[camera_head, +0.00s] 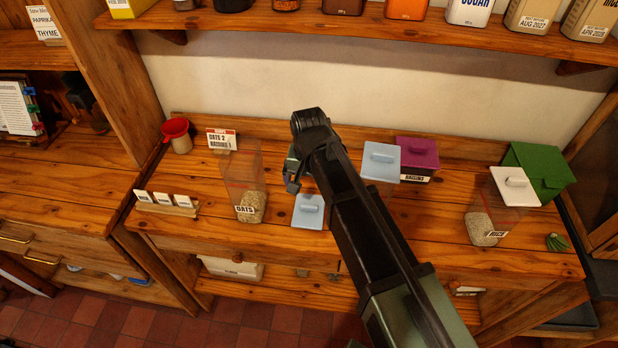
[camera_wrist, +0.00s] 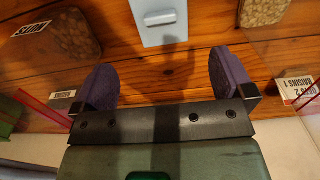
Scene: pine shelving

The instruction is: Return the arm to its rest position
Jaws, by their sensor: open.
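My arm reaches over the wooden counter in the head view. My gripper (camera_head: 294,178) is partly hidden behind the arm's end, above the counter between the oats container and the blue-lidded container. In the wrist view my gripper (camera_wrist: 165,82) has its two purple fingers wide apart, with nothing between them. A light-blue lid (camera_head: 308,211) lies on the counter close in front of the gripper. That lid also shows in the wrist view (camera_wrist: 160,18), beyond the fingertips.
A clear oats container (camera_head: 243,180) stands open left of the gripper. A blue-lidded container (camera_head: 381,160) and purple raisins box (camera_head: 418,152) stand right of it. A rice container (camera_head: 490,215) stands further right. An upper shelf (camera_head: 330,27) with several containers runs above the counter.

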